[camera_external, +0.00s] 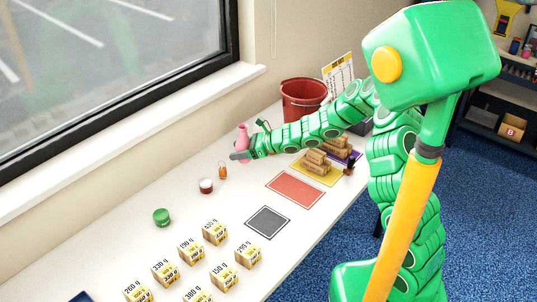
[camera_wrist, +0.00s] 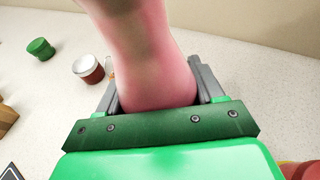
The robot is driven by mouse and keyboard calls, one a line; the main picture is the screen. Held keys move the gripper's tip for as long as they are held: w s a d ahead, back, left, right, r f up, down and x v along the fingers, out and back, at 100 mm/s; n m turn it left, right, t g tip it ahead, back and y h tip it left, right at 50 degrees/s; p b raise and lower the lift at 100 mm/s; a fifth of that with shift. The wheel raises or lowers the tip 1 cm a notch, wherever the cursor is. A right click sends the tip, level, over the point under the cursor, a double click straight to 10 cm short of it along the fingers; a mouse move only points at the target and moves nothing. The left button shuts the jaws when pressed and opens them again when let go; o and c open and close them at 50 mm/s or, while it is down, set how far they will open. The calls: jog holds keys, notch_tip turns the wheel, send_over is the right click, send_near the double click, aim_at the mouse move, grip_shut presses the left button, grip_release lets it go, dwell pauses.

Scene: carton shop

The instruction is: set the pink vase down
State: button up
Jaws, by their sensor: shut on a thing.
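The pink vase (camera_external: 243,137) is at the far part of the white table, near the window wall, at the end of my green arm. My gripper (camera_external: 243,154) is shut on it. In the wrist view the vase (camera_wrist: 152,60) fills the upper middle, between the two grey fingers of my gripper (camera_wrist: 155,88). The vase looks about upright in the external view. Its base is hidden by my gripper, so I cannot tell whether it touches the table.
A red-and-white jar (camera_external: 206,186), a small orange bottle (camera_external: 222,171) and a green tin (camera_external: 161,217) stand nearby on the table (camera_external: 185,205). A red bucket (camera_external: 302,100) stands behind my arm. Red (camera_external: 295,189) and grey (camera_external: 267,223) mats lie bare. Several weight-marked cartons (camera_external: 190,250) stand in front.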

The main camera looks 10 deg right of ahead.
jog(key=shift+w+f, duration=0.1)
jog(key=shift+f, duration=1.45)
jog(key=shift+f, duration=0.1)
jog(key=o, duration=1.2)
jog(key=shift+d+r, duration=0.3)
jog(key=shift+d, duration=0.25)
jog(key=shift+v, duration=5.4)
